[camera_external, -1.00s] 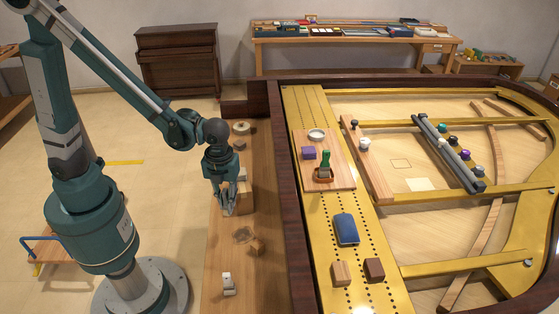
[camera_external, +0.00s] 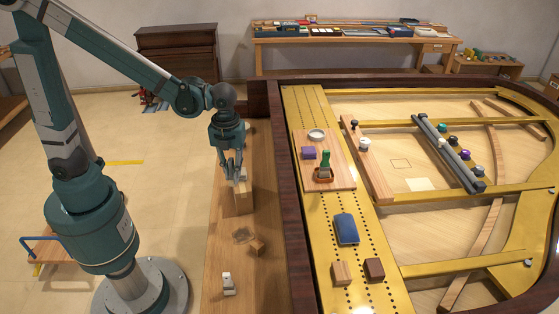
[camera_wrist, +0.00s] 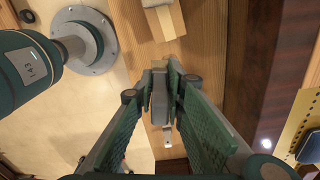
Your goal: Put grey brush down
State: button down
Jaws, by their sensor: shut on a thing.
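My gripper (camera_external: 233,178) hangs over the wooden ledge left of the piano's dark rim. In the wrist view, my gripper (camera_wrist: 162,85) is shut on a narrow grey piece (camera_wrist: 159,104), which I take to be the grey brush. The fingers cover much of it, and its bristles cannot be made out. I cannot tell whether the held piece touches anything below.
A blue pad (camera_external: 346,229) lies nearby.

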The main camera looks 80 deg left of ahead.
jog(key=s+a+n, duration=0.2)
jog(key=s+a, duration=0.1)
jog(key=a, duration=3.6)
notch_tip(320, 180, down, 11)
jog(key=shift+w, duration=0.25)
jog(key=shift+d, duration=0.1)
jog(key=shift+f, duration=0.2)
jog(key=shift+f+b, duration=0.85)
jog(key=shift+f, duration=2.1)
jog(key=shift+f+b, duration=0.5)
jog(key=shift+f, duration=1.4)
jog(key=shift+f, duration=0.2)
